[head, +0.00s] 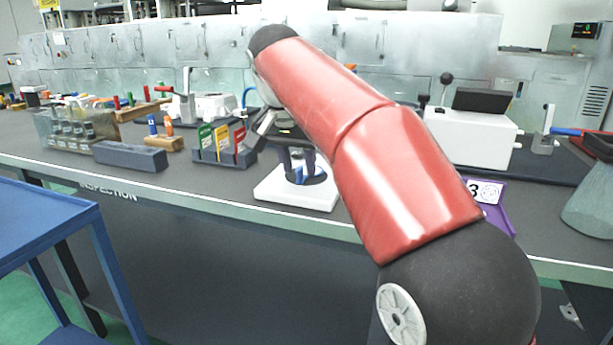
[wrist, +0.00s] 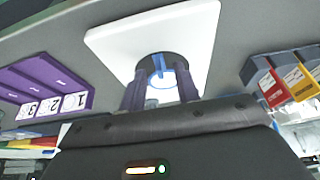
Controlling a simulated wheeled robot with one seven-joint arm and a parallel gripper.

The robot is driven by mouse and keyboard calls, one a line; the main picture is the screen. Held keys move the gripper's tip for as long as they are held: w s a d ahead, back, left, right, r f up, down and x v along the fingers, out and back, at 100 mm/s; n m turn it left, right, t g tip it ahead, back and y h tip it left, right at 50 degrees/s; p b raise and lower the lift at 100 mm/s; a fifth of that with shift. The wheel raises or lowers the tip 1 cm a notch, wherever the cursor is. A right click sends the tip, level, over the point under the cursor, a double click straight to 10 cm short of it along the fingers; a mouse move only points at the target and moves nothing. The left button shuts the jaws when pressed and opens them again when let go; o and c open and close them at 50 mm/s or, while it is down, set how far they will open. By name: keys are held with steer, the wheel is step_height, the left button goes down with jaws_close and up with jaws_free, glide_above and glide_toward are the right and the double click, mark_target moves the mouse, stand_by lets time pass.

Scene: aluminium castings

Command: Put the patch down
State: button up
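My gripper (wrist: 161,82) points down at a white plate (head: 275,190) on the bench; the plate also shows in the wrist view (wrist: 115,42). Its two purple-blue fingers stand apart. Between and just beyond the fingertips is a dark round piece (wrist: 176,60) with a blue ring-like part (wrist: 158,77) and a bright middle. I cannot tell which part is the patch, whether the fingers touch it, or whether it rests on the plate. In the head view my arm and fingers cover part of this spot.
A rack with green, yellow and red cards (head: 222,145) stands left of the plate. A purple numbered holder (wrist: 48,98) is on the other side. A grey block (head: 130,156), a glass-sided rack (head: 75,125) and a white machine (head: 470,135) stand on the bench. A blue cart (head: 40,215) is front left.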

steer(key=shift+w+d+f, duration=0.1)
steer(key=shift+w+f, duration=0.05)
steer(key=shift+f, duration=0.3)
jaws_close()
step_height(320, 180, up, 9)
steer(key=shift+w+f+p, duration=0.1)
steer(key=shift+w+p, duration=0.05)
steer(key=shift+p, duration=0.4)
steer(key=shift+r, duration=0.6)
